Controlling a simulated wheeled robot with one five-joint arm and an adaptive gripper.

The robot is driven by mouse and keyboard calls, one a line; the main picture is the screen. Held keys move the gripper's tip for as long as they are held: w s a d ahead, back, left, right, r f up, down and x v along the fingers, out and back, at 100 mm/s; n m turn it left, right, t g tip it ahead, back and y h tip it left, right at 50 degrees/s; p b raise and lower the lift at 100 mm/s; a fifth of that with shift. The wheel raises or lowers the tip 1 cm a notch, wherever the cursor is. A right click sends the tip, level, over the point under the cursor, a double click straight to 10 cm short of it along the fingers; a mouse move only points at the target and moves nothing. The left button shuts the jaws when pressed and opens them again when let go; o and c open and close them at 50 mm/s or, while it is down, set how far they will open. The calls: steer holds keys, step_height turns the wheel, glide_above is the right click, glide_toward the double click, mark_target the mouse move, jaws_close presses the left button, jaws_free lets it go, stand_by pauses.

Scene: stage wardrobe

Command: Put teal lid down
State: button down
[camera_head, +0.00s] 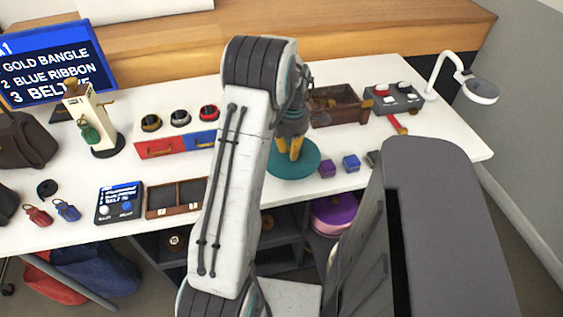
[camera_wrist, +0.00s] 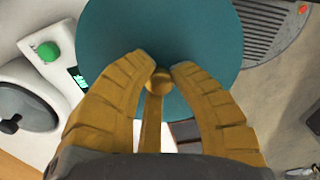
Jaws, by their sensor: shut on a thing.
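The teal lid (camera_head: 293,166) is a flat round disc near the front edge of the white table in the head view. In the wrist view the lid (camera_wrist: 205,32) fills the upper middle, with a small gold knob (camera_wrist: 158,84) at its centre. My gripper (camera_head: 296,157) has yellow fingers and points down at the lid. In the wrist view my gripper (camera_wrist: 162,72) is shut on the knob. I cannot tell whether the lid touches the tabletop or hangs above it. My arm hides part of the table left of the lid.
A purple cube (camera_head: 327,168) and a blue cube (camera_head: 351,163) sit just right of the lid. A brown open box (camera_head: 338,107) stands behind. A shallow divided tray (camera_head: 176,199) lies to the left. A purple round container (camera_head: 334,212) is below the table edge.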

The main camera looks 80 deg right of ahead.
mark_target(282, 155)
steer(key=shift+w+a+f, duration=0.1)
steer(key=shift+w+f, duration=0.3)
steer(key=shift+w, duration=0.25)
steer(key=shift+w+a+f, duration=0.1)
steer(key=shift+w+f, duration=0.25)
steer(key=shift+w, duration=0.3)
steer(key=shift+d+f, duration=0.1)
steer(key=shift+f, duration=1.95)
steer(key=shift+f, duration=0.2)
steer(key=c, duration=1.1)
jaws_free()
steer(key=shift+c, duration=0.2)
steer(key=shift+r, duration=0.15)
step_height(282, 155, up, 12)
steer(key=shift+r+p, duration=0.1)
steer(key=shift+p, duration=0.3)
steer(key=shift+w, duration=0.1)
